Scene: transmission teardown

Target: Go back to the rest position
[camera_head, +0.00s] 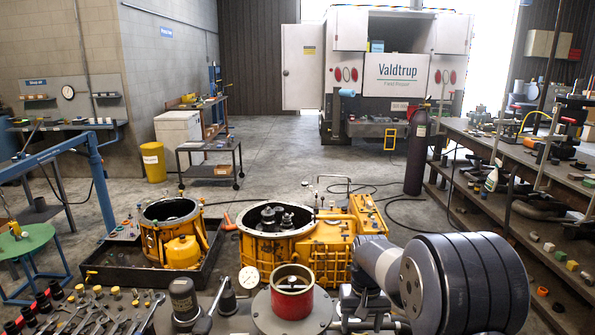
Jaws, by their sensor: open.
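My arm (470,285) fills the lower right of the head view, with a large dark ribbed joint and a grey link reaching left from it. I cannot make out my gripper's fingers, so whether it holds anything does not show. A yellow transmission housing (330,245) with its round bell opening facing up sits in the middle. A smaller yellow housing (183,250) stands in a black tray (100,280) to its left. A red ring-shaped part (292,305) rests on a round grey plate (262,318) at the front, left of my arm.
Wrenches and sockets (85,310) lie at the front left, beside a dark cylindrical part (184,298). A cluttered workbench (480,150) runs along the right. A dark gas cylinder (417,155) and a hose stand near it. Open floor (270,150) lies behind the housings, toward a white truck (400,65).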

